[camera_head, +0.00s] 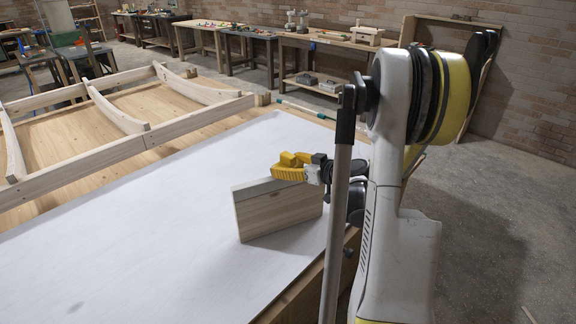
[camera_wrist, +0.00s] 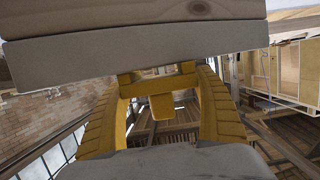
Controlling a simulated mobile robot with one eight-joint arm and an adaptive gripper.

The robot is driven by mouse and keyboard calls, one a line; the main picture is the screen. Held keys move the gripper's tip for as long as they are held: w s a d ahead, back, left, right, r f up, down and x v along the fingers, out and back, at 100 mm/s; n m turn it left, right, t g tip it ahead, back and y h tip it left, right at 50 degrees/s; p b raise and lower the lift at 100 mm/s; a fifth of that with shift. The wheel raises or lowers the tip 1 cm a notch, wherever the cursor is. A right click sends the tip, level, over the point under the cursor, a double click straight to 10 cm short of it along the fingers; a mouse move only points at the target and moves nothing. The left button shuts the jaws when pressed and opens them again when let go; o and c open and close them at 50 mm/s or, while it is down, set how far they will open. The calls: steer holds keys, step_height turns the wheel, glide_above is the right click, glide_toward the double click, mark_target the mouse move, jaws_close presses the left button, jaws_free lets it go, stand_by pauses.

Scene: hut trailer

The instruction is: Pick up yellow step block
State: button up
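The yellow step block (camera_head: 289,158) is a small stepped piece at my gripper (camera_head: 287,172), over the top edge of a pale wooden box. In the wrist view the step block (camera_wrist: 160,85) spans the space between the two yellow ridged fingers of my gripper (camera_wrist: 163,90), its narrower step pointing toward the camera. The fingers appear closed on its two ends. In the head view the fingers partly cover the block. I cannot tell whether the block still touches the box.
The wooden box (camera_head: 279,211) stands on a white tabletop (camera_head: 150,235); its side (camera_wrist: 130,50) fills the top of the wrist view. A wooden frame (camera_head: 90,155) lies to the left. Workbenches (camera_head: 330,44) line the brick wall. The white tabletop left of the box is clear.

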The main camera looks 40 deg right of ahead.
steer(key=c, duration=0.6)
